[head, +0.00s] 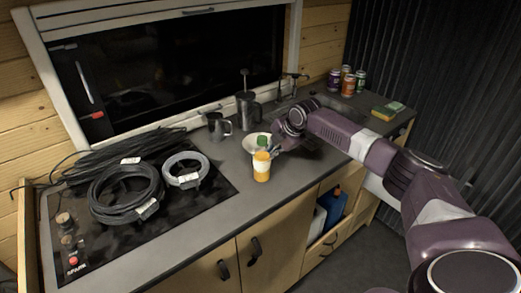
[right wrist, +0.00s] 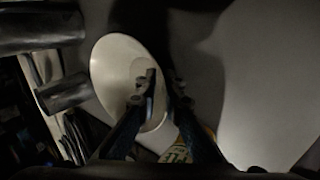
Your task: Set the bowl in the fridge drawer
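My right gripper (right wrist: 162,82) is at the bowl's rim, one finger over the inside and the other just outside, with a narrow gap between the fingertips. In the head view this gripper (head: 270,147) is dark and blurred beside the bowl. A white edge (head: 375,188) shows low behind my right arm; I cannot tell whether it is the fridge drawer. My left gripper is not in view.
Coiled cables (head: 125,193) cover the hob at left. Several cans (head: 347,82) and a sponge (head: 388,111) are at far right.

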